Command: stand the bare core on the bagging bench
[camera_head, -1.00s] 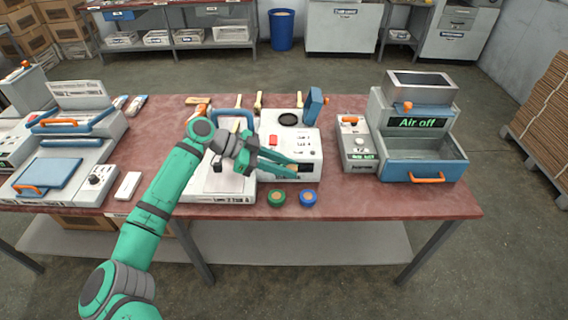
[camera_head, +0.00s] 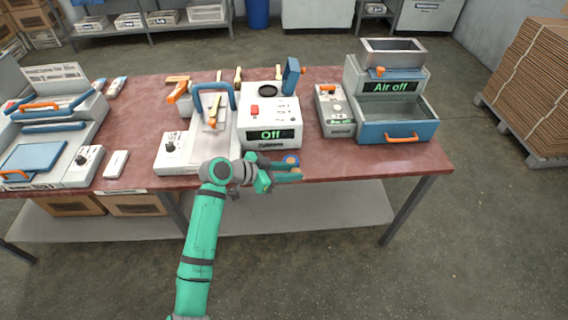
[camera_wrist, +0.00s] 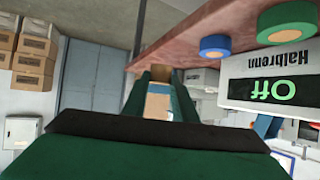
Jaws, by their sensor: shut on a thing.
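My gripper (camera_head: 298,168) is in front of the red-topped bench's near edge, and its fingers point right in the head view. In the wrist view my gripper (camera_wrist: 160,85) is shut on a small tan piece with a pale blue band (camera_wrist: 158,103). It may be the bare core, but its shape is mostly hidden by the fingers. A blue roll (camera_head: 291,159) stands on the bench just behind the fingertips. The wrist view shows this blue roll (camera_wrist: 215,46) and a green roll (camera_wrist: 282,22) on the bench. No label shows me which bench is the bagging bench.
The red-topped bench (camera_head: 400,168) carries an "Off" machine (camera_head: 268,122), an "Air off" machine (camera_head: 388,95) and a press with a blue handle (camera_head: 205,125). Bare bench top lies along the front right edge. Stacked cardboard (camera_head: 535,90) stands at the right.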

